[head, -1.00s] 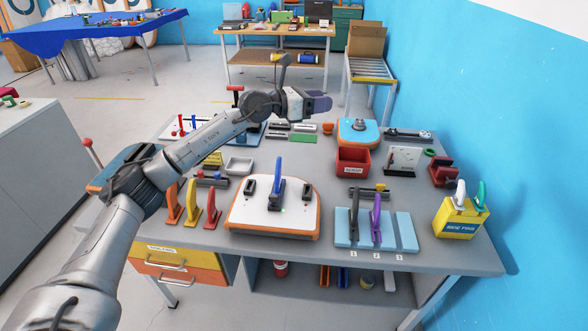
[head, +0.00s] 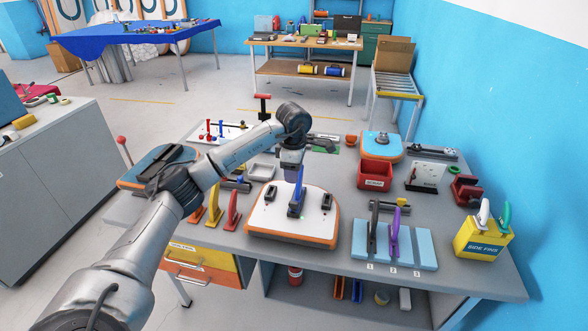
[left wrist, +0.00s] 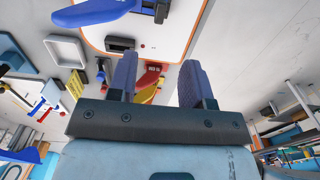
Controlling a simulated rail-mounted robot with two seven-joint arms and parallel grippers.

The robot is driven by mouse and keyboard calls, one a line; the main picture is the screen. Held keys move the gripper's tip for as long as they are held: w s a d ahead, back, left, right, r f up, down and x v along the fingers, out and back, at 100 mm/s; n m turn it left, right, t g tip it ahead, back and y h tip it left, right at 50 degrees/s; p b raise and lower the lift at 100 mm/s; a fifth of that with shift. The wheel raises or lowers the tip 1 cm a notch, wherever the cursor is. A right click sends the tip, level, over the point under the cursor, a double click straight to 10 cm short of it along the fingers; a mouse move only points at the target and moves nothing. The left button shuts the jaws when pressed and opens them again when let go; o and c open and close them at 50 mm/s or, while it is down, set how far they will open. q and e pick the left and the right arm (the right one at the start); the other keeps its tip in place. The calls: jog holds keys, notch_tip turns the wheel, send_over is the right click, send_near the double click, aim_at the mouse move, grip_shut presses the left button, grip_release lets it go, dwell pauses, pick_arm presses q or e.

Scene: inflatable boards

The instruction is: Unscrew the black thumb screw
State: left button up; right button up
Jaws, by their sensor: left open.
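A white board with an orange edge (head: 262,225) lies on the grey bench, with a blue fin (head: 299,181) standing in its middle black fin box. The board (left wrist: 205,12) and blue fin (left wrist: 98,10) also show at the top of the left wrist view. A small black piece (left wrist: 160,12) at the fin's end there may be the thumb screw; it is too small to be sure. My left gripper (head: 293,172) points down just above and behind the fin in the head view. Its fingers (left wrist: 158,80) are open and apart, with nothing held between them. My right gripper is out of view.
Blue numbered slots (head: 420,248) with a black and a purple fin stand right of the board. Orange, yellow and red fins (head: 233,212) stand to its left. A red scrap bin (head: 375,176) and a yellow side-fin box (head: 480,241) are farther right.

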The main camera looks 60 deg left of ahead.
aim_at(294, 202)
pick_arm(q)
notch_tip(294, 202, down, 13)
jog(key=shift+f+b, duration=0.1)
jog(key=shift+b, duration=0.9)
grip_shut()
dwell(0.4)
jog(key=shift+r+n+p, duration=0.2)
jog(key=shift+n+p, duration=0.4)
jog(key=shift+n, duration=0.1)
jog(key=shift+f+n+p, duration=0.15)
jog(key=shift+n+p, duration=0.4)
jog(key=shift+n, duration=0.45)
